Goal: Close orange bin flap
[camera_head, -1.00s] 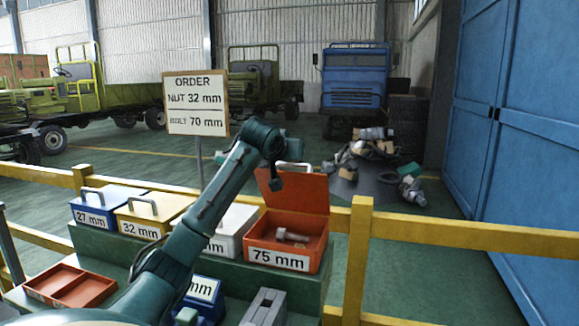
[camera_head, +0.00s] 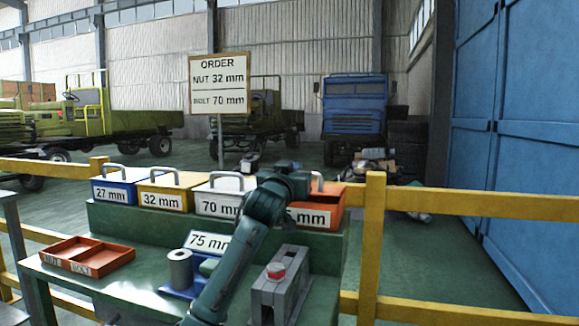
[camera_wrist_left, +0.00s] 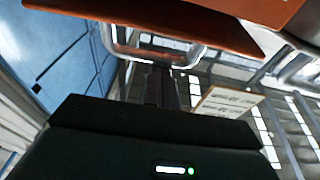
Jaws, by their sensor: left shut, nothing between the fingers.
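The orange bin (camera_head: 321,219), labelled 75 mm, stands at the right end of the bin row in the head view. Its flap looks down, with the metal handle (camera_head: 318,180) standing up on top. My left forearm and wrist cover much of the bin. In the left wrist view, the orange flap (camera_wrist_left: 180,27) shows at the top, upside down, with its metal handle (camera_wrist_left: 118,45). My left gripper (camera_wrist_left: 162,72) is shut and empty, close to the handle; I cannot tell if it touches. In the head view, its fingers are hidden behind my wrist. My right gripper is out of view.
Blue (camera_head: 115,188), yellow (camera_head: 165,192) and white (camera_head: 222,197) bins stand to the left on the green step. An orange tray (camera_head: 88,257), a blue 75 mm fixture (camera_head: 185,280) and a grey block with a red top (camera_head: 277,287) are in front. A yellow railing (camera_head: 375,245) runs behind.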

